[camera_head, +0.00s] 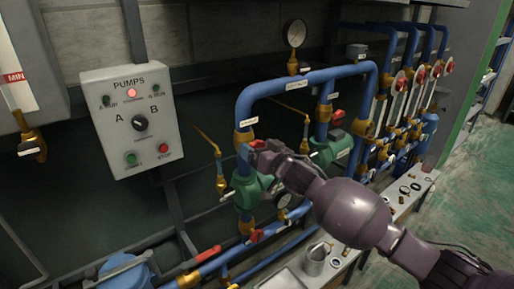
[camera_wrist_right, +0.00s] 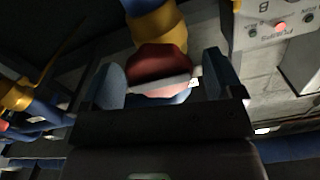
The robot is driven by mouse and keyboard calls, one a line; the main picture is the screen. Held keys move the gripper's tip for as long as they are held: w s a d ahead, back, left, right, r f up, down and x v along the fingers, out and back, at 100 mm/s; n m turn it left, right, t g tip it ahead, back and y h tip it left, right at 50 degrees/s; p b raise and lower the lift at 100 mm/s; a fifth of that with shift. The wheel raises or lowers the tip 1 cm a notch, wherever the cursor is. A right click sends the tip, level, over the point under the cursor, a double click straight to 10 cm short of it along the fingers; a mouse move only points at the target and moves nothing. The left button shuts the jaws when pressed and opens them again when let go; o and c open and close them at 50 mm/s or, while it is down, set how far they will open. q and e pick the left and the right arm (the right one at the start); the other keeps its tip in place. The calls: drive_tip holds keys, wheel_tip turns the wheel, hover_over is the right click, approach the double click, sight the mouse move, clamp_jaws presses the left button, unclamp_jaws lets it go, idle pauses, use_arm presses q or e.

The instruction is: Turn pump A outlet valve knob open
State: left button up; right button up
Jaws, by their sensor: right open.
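The red valve knob (camera_wrist_right: 158,62) sits on a brass fitting (camera_wrist_right: 158,28) on a blue pipe in the right wrist view. My right gripper (camera_wrist_right: 160,84) is open, with one finger on each side of the knob. I cannot tell whether the fingers touch it. In the head view my right gripper (camera_head: 247,152) is at the brass fitting (camera_head: 243,137) above the green pump (camera_head: 250,190), and it mostly hides the knob. My left gripper is not in view.
A PUMPS control box (camera_head: 133,117) with a black selector and lit red lamp hangs at left. A second green pump (camera_head: 330,148) stands behind my right arm. A pressure gauge (camera_head: 295,33) rises above the pipes. A bench (camera_head: 345,262) with small parts runs below.

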drive_tip(key=shift+w+a, duration=0.25)
drive_tip(key=c, duration=0.9)
drive_tip(key=shift+c, duration=0.2)
